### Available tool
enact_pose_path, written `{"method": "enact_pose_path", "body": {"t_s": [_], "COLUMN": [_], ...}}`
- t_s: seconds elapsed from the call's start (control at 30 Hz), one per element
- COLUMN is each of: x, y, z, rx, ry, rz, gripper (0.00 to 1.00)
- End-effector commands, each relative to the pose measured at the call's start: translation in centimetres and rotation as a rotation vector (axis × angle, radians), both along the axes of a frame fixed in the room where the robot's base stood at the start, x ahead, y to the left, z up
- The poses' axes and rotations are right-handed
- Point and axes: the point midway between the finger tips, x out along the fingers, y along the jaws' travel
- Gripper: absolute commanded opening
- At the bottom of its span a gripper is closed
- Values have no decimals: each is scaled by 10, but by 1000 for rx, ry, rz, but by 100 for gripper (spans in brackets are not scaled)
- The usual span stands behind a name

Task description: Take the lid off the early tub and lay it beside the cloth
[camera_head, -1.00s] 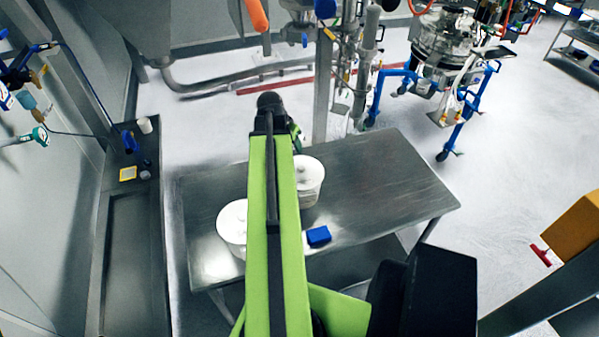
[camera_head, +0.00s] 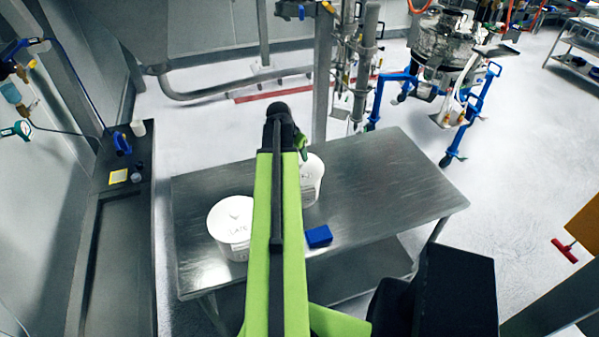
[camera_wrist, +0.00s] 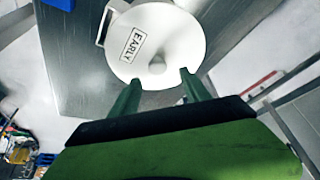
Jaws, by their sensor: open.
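The early tub (camera_head: 314,183) is white and round and stands on the steel table, partly behind my arm in the head view. Its white lid (camera_wrist: 178,32), labelled EARLY, is on it and has a round knob (camera_wrist: 157,65) at its centre. My gripper (camera_wrist: 160,77) is open, its two green fingers at the lid's near edge, one on each side of the knob's line in the picture. Contact cannot be told. The blue cloth (camera_head: 319,236) lies folded on the table, nearer than the early tub; a blue corner (camera_wrist: 60,4) shows in the wrist view.
A second white lidded tub (camera_head: 228,222), marked LATE, stands on the table left of my arm. The right part of the steel table (camera_head: 390,185) is bare. A dark bench (camera_head: 120,240) runs along the left wall.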

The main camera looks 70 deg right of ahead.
Motion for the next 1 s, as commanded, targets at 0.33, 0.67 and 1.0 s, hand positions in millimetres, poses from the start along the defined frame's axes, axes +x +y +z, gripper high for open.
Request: {"method": "enact_pose_path", "body": {"t_s": [0.33,0.67,1.0], "x": [-5,-5,-5], "y": [-13,-13,-13], "z": [-48,-44,-44], "rx": [0,0,0], "ry": [-1,0,0], "rz": [-2,-1,-1], "gripper": [55,34,0]}}
